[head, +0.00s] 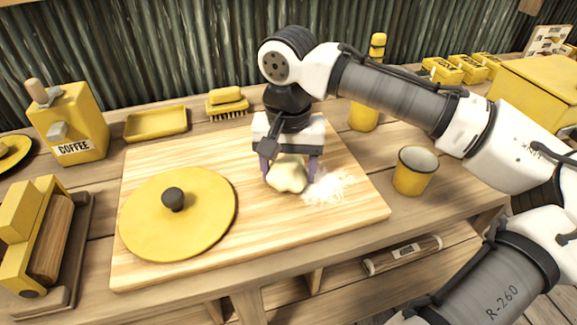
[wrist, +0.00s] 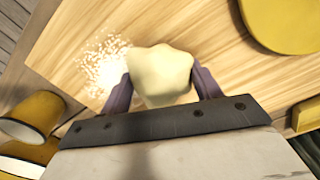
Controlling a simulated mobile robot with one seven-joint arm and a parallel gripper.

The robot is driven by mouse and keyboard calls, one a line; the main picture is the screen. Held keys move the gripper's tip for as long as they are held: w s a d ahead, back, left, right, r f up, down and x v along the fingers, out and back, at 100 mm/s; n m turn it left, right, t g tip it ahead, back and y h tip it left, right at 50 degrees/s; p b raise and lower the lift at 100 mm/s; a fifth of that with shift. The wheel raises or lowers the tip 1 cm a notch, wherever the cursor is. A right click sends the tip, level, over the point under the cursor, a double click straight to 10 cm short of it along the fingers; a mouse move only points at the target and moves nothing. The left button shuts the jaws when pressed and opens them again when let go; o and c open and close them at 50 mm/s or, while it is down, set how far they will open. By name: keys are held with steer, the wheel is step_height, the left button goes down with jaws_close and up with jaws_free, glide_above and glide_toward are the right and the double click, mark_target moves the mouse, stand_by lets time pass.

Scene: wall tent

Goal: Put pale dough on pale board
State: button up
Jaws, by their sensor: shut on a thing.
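The pale dough (head: 287,176) is a cream-coloured lump at the middle right of the pale wooden board (head: 250,247). My gripper (head: 289,168) points down over the board and is shut on the dough, one purple finger on each side. In the wrist view the dough (wrist: 160,76) sits between the two fingers, with the board (wrist: 205,45) behind it. The dough is at or just above the board; I cannot tell whether it touches.
A yellow lid (head: 180,225) with a dark knob lies on the board's left. White flour (head: 329,187) is scattered beside the dough. A yellow cup (head: 414,171) stands right of the board. A yellow tray (head: 156,123) and brush (head: 227,104) are behind it.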

mark_target(289, 160)
steer(key=shift+f, duration=0.15)
steer(key=o, duration=1.1)
steer(key=shift+o, duration=0.2)
step_height(289, 160, up, 12)
steer(key=shift+r, duration=0.2)
